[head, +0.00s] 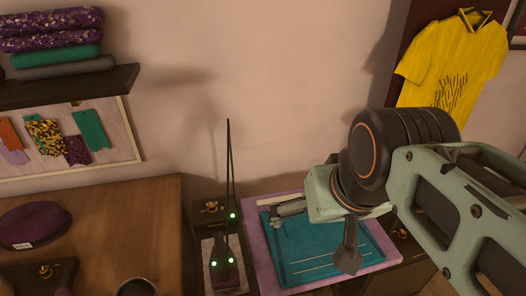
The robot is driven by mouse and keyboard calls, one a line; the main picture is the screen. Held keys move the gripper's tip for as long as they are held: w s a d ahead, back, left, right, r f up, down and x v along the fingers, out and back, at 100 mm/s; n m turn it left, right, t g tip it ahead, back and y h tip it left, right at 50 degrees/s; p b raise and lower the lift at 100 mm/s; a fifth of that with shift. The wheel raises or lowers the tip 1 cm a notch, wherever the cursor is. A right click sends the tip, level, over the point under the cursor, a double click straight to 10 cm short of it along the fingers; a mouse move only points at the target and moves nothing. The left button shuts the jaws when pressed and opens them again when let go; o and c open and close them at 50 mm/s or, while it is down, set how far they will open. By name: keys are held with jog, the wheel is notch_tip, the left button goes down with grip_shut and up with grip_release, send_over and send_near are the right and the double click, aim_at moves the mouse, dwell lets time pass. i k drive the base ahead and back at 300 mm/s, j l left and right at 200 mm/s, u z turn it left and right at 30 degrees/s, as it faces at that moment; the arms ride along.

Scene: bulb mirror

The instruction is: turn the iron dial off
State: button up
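Several small brass dials on dark boxes show in the head view. One dial (212,207) is on a box against the wall, left of the purple mat. Another dial (46,271) is at the lower left. A third dial (402,233) is partly hidden by my arm at the right. I cannot tell which is the iron's dial, or how any of them is set. No iron is clearly recognisable. My gripper (315,238) is above the teal cloth (300,262), to the right of the first dial. Its fingers look spread apart and empty, and it touches no dial.
A dark device (225,272) with green lights and a tall thin rod (229,165) stands left of the purple mat (262,262). A wooden table (120,225) holds a purple round item (34,225). A shelf (75,85) and yellow shirt (453,60) are on the wall.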

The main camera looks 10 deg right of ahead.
aim_at(212, 208)
jog(key=u, duration=0.7)
